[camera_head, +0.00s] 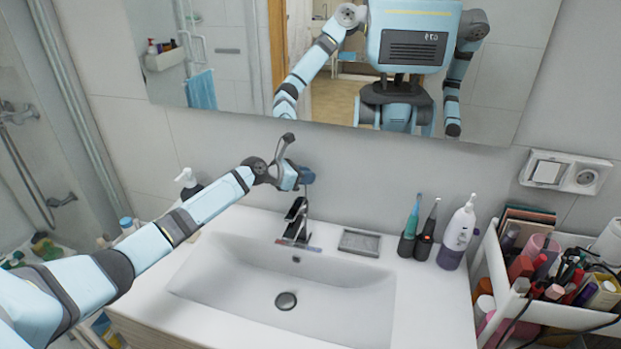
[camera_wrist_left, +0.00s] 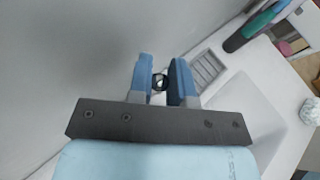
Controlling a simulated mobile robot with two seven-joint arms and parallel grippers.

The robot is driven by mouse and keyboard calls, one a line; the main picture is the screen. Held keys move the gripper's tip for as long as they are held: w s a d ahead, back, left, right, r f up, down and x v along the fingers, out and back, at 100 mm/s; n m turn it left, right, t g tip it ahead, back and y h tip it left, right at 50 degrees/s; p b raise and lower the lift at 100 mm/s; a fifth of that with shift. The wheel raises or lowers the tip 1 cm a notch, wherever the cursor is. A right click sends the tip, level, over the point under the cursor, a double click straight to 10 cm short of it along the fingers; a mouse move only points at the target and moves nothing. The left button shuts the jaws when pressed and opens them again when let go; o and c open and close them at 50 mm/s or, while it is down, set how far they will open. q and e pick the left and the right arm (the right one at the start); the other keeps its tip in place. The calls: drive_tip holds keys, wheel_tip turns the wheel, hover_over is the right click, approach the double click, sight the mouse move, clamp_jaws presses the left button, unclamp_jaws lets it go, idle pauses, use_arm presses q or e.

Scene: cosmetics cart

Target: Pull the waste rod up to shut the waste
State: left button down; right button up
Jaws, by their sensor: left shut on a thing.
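My left gripper (camera_head: 306,176) is by the wall, above and behind the dark tap (camera_head: 296,218). In the left wrist view its two blue fingers (camera_wrist_left: 161,80) are shut on a small dark round end, which I take as the waste rod (camera_wrist_left: 160,82). The waste plug (camera_head: 286,301) shows as a dark round disc in the floor of the white basin (camera_head: 340,300). I cannot tell its height. My right gripper is not directly in view.
A soap dish (camera_head: 360,242), two toothbrushes in dark stands (camera_head: 408,244) and a purple-white bottle (camera_head: 456,238) stand right of the tap. A full cosmetics caddy (camera_head: 484,268) is at far right. A pump bottle (camera_head: 187,183) stands left, by my arm. The mirror (camera_head: 230,85) hangs above.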

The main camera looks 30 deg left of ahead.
use_arm(q)
drive_tip(key=shift+r, duration=0.2)
drive_tip(key=c, duration=1.3)
unclamp_jaws()
drive_tip(key=shift+s+a, duration=0.1)
drive_tip(key=shift+s, duration=0.05)
drive_tip(key=shift+b+v, duration=0.65)
drive_tip(key=shift+v, duration=6.15)
